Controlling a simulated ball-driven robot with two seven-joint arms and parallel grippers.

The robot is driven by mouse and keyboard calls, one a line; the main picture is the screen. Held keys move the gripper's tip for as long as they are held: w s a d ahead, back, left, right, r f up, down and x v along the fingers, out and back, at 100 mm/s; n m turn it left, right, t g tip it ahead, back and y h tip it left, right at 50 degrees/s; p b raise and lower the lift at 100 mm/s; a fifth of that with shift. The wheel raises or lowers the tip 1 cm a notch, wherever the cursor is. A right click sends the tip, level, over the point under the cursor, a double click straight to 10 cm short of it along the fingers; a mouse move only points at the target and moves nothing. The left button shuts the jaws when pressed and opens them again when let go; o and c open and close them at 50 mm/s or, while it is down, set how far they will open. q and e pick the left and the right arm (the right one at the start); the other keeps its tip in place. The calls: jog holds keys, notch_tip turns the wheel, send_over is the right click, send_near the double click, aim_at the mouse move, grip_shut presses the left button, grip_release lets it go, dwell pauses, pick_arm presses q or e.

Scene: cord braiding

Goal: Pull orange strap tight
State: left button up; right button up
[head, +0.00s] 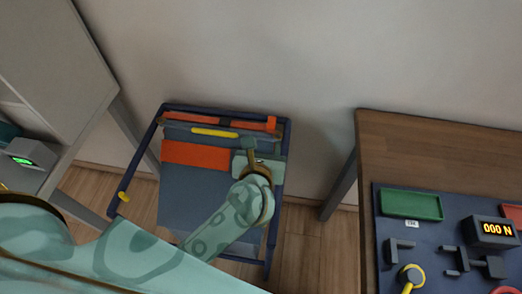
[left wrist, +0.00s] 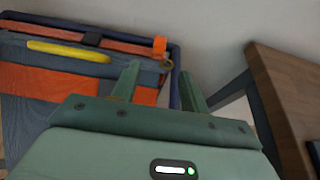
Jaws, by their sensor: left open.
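A narrow orange strap (head: 190,118) runs across the top of a grey bag-like panel (head: 195,200) in a dark blue frame. A black buckle (head: 225,123) sits on it; its right end shows as an upright orange tab (left wrist: 159,46) in the left wrist view. A wider orange band (head: 195,154) crosses the panel lower down. My left gripper (head: 262,152) is over the panel's upper right part, below the strap's right end. In the left wrist view its fingers (left wrist: 158,88) are apart and empty, with the tab just beyond them. My right gripper is out of view.
A yellow bar (head: 214,132) lies below the strap. The dark blue frame (head: 286,150) stands near the wall. A wooden table (head: 430,140) at right holds a green tray (head: 411,205) and a display (head: 492,230) reading 000 N. A grey cabinet stands at left.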

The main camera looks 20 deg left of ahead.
pick_arm(q)
jog(key=shift+v, duration=1.75)
